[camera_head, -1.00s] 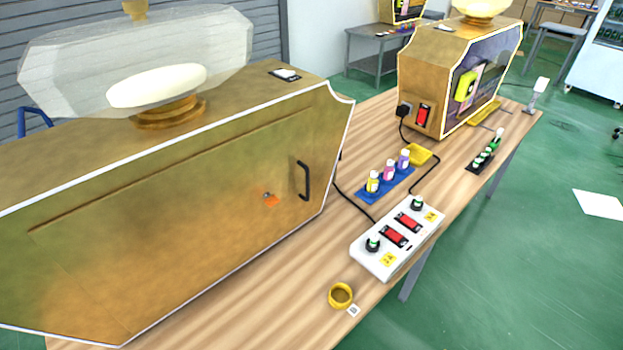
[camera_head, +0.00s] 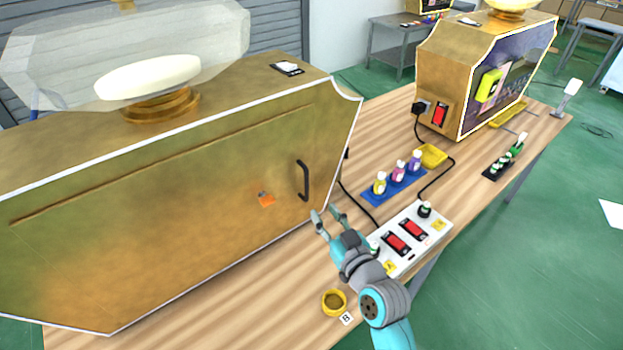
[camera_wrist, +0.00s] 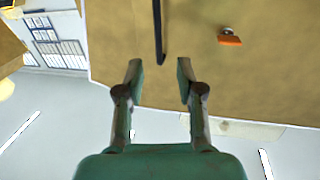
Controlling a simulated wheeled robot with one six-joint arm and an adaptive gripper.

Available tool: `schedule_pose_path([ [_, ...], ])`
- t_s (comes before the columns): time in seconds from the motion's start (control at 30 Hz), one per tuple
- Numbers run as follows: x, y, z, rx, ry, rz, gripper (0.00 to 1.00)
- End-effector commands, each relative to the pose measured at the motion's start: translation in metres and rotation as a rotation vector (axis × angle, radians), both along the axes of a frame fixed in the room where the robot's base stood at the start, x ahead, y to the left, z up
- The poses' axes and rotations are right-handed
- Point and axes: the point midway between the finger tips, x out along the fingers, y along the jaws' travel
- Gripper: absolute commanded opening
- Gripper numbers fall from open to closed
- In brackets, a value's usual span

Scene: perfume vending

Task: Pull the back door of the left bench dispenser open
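The left bench dispenser is a large gold box with white edges. Its back door (camera_head: 190,215) faces me and looks shut. A black vertical handle (camera_head: 304,181) is on the door's right side, with an orange tag at a small lock (camera_head: 265,198) to its left. My gripper (camera_head: 328,221) is open and empty, just below and right of the handle, apart from it. In the wrist view the handle (camera_wrist: 158,30) lies beyond the open fingers (camera_wrist: 159,75), in line with the gap between them, and the orange tag shows to the right.
A white control box (camera_head: 405,240) with red switches stands right of the dispenser, partly behind my arm. A yellow ring (camera_head: 334,302) lies near the table's front edge. Small bottles stand on a blue tray (camera_head: 380,198). A second gold dispenser (camera_head: 440,75) stands at the back right.

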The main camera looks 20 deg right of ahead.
Motion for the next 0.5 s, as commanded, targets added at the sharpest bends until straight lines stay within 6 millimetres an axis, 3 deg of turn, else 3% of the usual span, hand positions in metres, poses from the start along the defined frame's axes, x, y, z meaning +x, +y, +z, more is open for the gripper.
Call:
schedule_pose_path([
  [0.27,0.02,0.001,0.008,-0.004,-0.008,0.01,0.37],
  [0.5,0.058,0.006,0.009,-0.005,-0.01,0.009,0.37],
])
